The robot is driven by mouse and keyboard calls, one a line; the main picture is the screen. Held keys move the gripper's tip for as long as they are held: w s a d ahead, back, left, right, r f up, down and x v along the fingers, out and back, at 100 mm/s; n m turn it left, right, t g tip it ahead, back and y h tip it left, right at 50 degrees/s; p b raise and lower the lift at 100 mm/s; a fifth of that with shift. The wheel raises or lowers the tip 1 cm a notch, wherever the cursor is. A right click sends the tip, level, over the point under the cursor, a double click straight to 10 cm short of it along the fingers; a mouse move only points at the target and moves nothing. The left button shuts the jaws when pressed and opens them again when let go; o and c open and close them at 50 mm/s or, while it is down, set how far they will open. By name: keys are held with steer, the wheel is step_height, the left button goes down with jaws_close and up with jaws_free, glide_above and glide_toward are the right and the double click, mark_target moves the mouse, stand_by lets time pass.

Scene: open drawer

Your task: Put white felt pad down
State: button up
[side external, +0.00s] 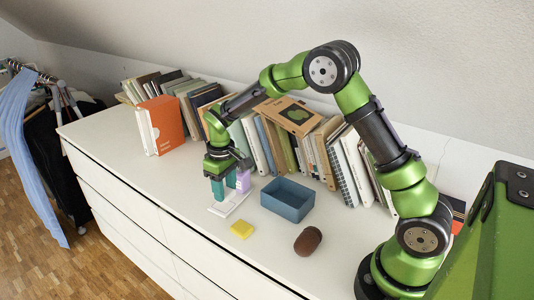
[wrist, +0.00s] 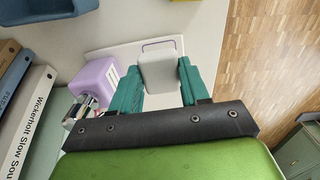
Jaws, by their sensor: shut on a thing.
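The white felt pad (wrist: 159,74) is a pale, rounded block between the two teal fingers of my gripper (wrist: 157,83) in the wrist view. The fingers are shut on it from both sides. In the side view my gripper (side external: 223,188) points down over a flat white tray (side external: 229,208), and I cannot make out the pad there. The tray (wrist: 115,55) also shows beyond the fingers in the wrist view. I cannot tell whether the pad touches the tray.
A blue open box (side external: 288,202) is to the right, with a yellow block (side external: 241,230) and a brown object (side external: 308,240) in front. Books line the wall. The dresser's left top (side external: 105,128) is clear.

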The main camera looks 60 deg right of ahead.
steer(key=shift+w+f, duration=0.1)
steer(key=shift+w, duration=0.4)
steer(key=shift+f, duration=1.7)
steer(key=shift+s, duration=0.1)
steer(key=shift+f, duration=0.15)
steer(key=o, duration=1)
